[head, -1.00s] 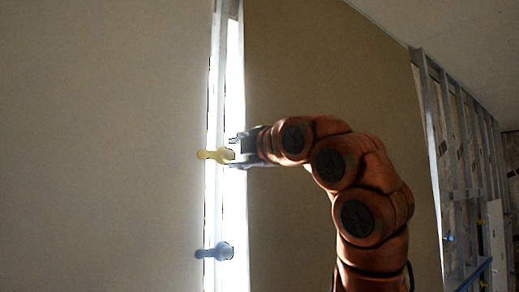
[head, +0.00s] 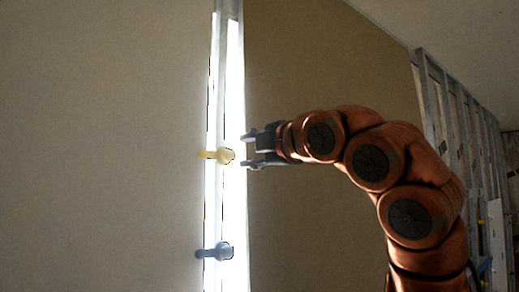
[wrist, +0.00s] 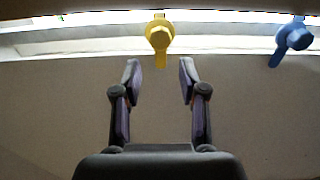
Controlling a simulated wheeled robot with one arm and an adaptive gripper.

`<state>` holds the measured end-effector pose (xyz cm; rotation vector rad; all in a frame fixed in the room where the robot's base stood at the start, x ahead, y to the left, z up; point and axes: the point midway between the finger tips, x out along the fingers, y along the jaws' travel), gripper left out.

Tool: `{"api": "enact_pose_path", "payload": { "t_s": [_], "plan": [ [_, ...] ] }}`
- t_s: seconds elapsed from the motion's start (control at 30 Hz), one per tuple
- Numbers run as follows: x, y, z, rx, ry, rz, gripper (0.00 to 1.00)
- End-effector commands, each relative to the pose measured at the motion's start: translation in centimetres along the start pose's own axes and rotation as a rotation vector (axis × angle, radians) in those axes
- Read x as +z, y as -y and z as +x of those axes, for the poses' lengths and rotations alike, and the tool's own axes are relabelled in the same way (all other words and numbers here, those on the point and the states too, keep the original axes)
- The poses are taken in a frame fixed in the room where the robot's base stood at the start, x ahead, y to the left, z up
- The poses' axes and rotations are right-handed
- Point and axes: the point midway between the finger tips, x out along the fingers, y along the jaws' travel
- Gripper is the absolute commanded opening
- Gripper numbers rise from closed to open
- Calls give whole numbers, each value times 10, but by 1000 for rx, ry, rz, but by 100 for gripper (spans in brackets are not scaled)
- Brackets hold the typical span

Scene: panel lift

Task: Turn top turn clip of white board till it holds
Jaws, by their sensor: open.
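The top turn clip is yellow (head: 222,156), on the bright upright strip between two large panels. In the head view it lies level, its narrow end pointing left to the edge of the pale left board (head: 100,150). It also shows in the wrist view (wrist: 159,36), beyond the fingertips. My gripper (head: 250,147) is open and empty, just right of the yellow clip and apart from it. Both spread fingers show in the wrist view (wrist: 160,72). A blue clip (head: 218,251) sits lower on the strip, also level and pointing left; it shows at the wrist view's upper right (wrist: 294,37).
A darker tan panel (head: 320,70) stands right of the strip, behind my arm. Metal wall studs (head: 450,130) stand farther right. The space in front of the left board is clear.

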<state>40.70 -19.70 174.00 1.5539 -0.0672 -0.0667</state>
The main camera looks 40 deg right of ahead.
Motion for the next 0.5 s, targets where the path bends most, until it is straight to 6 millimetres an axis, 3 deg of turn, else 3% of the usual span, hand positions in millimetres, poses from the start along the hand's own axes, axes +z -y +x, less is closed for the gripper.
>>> {"api": "enact_pose_path", "payload": {
  "t_s": [0.5],
  "plan": [
    [1,1,-28,-2,2,0,42]
  ]
}}
